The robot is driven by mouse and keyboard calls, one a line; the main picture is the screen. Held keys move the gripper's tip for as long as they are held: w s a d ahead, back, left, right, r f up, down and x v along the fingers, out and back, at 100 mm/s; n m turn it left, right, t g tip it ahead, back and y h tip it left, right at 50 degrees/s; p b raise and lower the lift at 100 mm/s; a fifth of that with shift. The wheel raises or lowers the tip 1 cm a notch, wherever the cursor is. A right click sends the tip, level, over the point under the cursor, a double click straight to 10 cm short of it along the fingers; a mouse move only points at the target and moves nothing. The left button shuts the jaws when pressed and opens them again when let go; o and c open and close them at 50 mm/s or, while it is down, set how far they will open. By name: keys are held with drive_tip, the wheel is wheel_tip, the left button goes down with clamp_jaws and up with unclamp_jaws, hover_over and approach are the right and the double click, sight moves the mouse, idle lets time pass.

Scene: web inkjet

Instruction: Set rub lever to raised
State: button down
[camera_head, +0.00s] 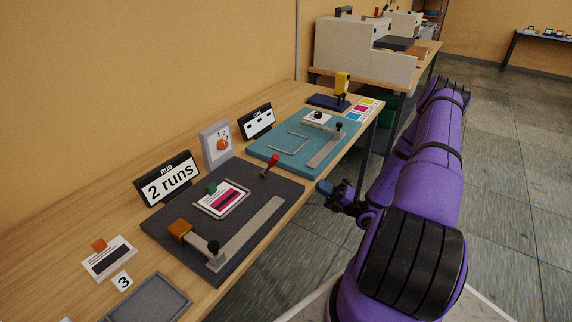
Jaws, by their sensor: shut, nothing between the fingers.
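The dark grey rub station board (160,228) lies on the wooden table, with a sign (168,178) reading "RUB 2 runs" behind it. A short lever with a red knob (271,161) leans up toward the right at the board's far right corner; I take it to be the rub lever, but no label on it shows. A card with a magenta band (219,199) lies in a frame on the board. My gripper (328,190) is shut and empty, off the table's front edge, to the right of the red knob and apart from it.
On the board are a metal bar with a black knob (213,247) and an orange-brown block (180,230). A dial box (217,144) stands behind. A teal board (262,149) lies farther along the table. A grey tray (148,300) is near.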

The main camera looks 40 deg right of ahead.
sight(276, 156)
drive_tip(key=x, duration=1.4)
drive_tip(key=shift+w+r, duration=0.1)
drive_tip(key=shift+w+a+r+m+g+h, duration=0.3)
drive_tip(key=shift+w+r+g+h, duration=0.1)
drive_tip(key=shift+w+r+h, duration=0.15)
drive_tip(key=w+a+r+m+g+h, duration=0.2)
drive_tip(key=w+a+g+h, duration=0.1)
drive_tip(key=w+g+h, duration=0.2)
drive_tip(key=shift+w+a+m+g, duration=0.15)
drive_tip(key=shift+w+m+g, duration=0.15)
drive_tip(key=shift+w+g, duration=1.4)
drive_tip(key=shift+w+r+t, duration=0.15)
drive_tip(key=shift+w+t, duration=0.25)
drive_tip(key=shift+w, duration=0.1)
